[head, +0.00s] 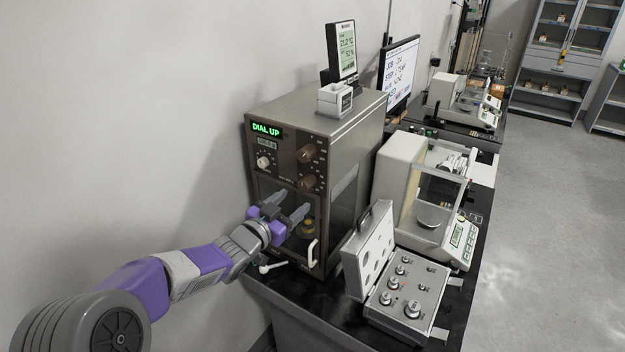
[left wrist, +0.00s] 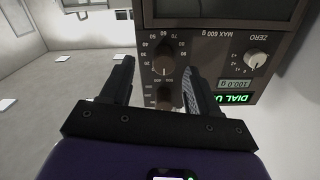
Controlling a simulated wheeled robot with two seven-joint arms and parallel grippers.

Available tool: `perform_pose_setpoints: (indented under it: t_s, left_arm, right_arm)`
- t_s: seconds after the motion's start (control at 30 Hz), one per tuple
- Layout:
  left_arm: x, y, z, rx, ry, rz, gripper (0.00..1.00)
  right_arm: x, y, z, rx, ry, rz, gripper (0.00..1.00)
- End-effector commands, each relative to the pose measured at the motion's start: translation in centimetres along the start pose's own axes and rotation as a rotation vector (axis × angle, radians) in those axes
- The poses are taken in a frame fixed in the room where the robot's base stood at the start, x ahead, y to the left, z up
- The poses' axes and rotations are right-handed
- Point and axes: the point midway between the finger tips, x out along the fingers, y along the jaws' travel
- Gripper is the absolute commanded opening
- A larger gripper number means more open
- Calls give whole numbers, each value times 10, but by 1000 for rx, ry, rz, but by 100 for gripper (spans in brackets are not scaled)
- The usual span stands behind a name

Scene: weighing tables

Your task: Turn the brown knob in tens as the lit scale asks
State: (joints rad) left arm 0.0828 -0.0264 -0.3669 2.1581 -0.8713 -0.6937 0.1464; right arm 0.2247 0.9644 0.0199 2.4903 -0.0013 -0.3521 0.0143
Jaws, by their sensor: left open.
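The old scale (head: 350,155) is a tall brown-grey cabinet with a green lit display (head: 266,129) reading "DIAL UP". Two brown knobs sit on its front, an upper one (head: 306,153) and a lower one (head: 308,182). In the left wrist view, upside down, the lower knob (left wrist: 163,66) has numbers in tens around it. The upper knob (left wrist: 165,95) is partly hidden by my gripper. My left gripper (head: 291,204) is open and empty, below the knobs in the head view. Its fingers (left wrist: 158,74) appear either side of the lower knob, apart from it. My right gripper is out of view.
A white pale knob (head: 263,162) and a small readout (left wrist: 233,85) are left of the brown knobs in the head view. A white handle (head: 312,253) sticks out below. An open weight case (head: 405,290) and a balance (head: 400,180) stand right.

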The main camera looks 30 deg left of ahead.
Motion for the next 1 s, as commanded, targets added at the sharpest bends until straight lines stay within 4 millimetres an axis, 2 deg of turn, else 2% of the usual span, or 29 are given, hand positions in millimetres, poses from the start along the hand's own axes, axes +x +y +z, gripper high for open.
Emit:
perform_pose_setpoints:
  t_s: [0.07, 0.17, 0.6, 0.77, 1.0]
  left_arm:
    - [-4, -6, -11, 19, 27, -7, 61]
    - [0, -8, -14, 25, 34, -7, 61]
    - [61, -8, -15, 24, 31, -7, 61]
    - [69, -8, -16, 24, 31, -8, 61]
    - [70, -8, -16, 23, 32, -8, 61]
  right_arm:
    - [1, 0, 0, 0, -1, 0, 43]
    - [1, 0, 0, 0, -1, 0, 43]
    - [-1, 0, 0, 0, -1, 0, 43]
    - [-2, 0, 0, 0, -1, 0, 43]
    - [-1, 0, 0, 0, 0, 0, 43]
